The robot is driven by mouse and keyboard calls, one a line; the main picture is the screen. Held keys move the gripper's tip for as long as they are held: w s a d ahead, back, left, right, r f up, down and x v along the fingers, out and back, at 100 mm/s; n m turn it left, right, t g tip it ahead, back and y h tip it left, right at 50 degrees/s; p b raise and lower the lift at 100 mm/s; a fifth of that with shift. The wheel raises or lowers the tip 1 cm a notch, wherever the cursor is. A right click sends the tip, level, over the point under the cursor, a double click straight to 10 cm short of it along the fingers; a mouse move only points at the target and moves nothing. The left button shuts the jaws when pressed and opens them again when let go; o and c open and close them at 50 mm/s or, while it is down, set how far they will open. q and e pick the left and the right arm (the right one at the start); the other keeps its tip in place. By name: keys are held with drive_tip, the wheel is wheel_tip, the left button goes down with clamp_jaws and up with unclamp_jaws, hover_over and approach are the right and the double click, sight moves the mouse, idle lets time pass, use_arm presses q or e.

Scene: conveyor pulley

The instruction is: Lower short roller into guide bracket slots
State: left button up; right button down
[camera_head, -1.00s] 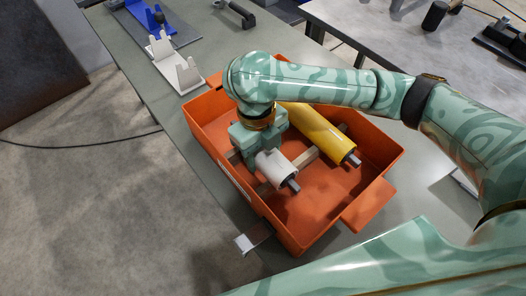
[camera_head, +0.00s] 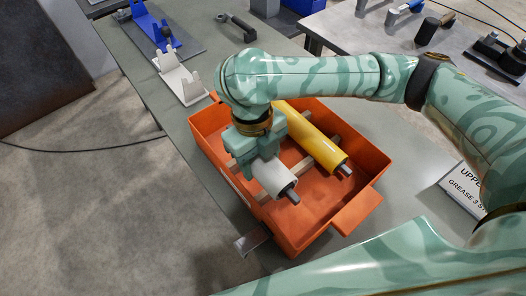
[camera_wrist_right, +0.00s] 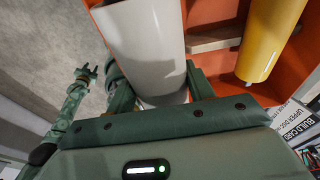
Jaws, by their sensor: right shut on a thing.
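The short white roller (camera_head: 273,175) with a dark shaft end is at the left side of the orange bin (camera_head: 352,218). My right gripper (camera_head: 257,158) is shut on it; in the right wrist view the roller (camera_wrist_right: 148,45) lies between the fingers. Whether it is clear of the bin's wooden strips cannot be told. A white bracket (camera_head: 181,82) with upright notched plates stands on the table beyond the bin. A blue bracket (camera_head: 146,22) stands farther back on a dark plate. My left gripper (camera_wrist_right: 86,76) shows small in the right wrist view, fingers apart and empty.
A longer yellow roller (camera_head: 313,139) lies in the bin, right of the white one. A dark-handled tool (camera_head: 240,27) lies on the grey table behind. A printed sign (camera_head: 464,188) is at the right. The table between bin and white bracket is narrow but clear.

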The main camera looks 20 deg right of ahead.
drive_tip(key=s+a+r+p, duration=0.3)
drive_tip(key=s+a+r, duration=0.1)
drive_tip(key=s, duration=0.5)
drive_tip(key=shift+s+r, duration=0.15)
drive_tip(key=shift+r, duration=0.6)
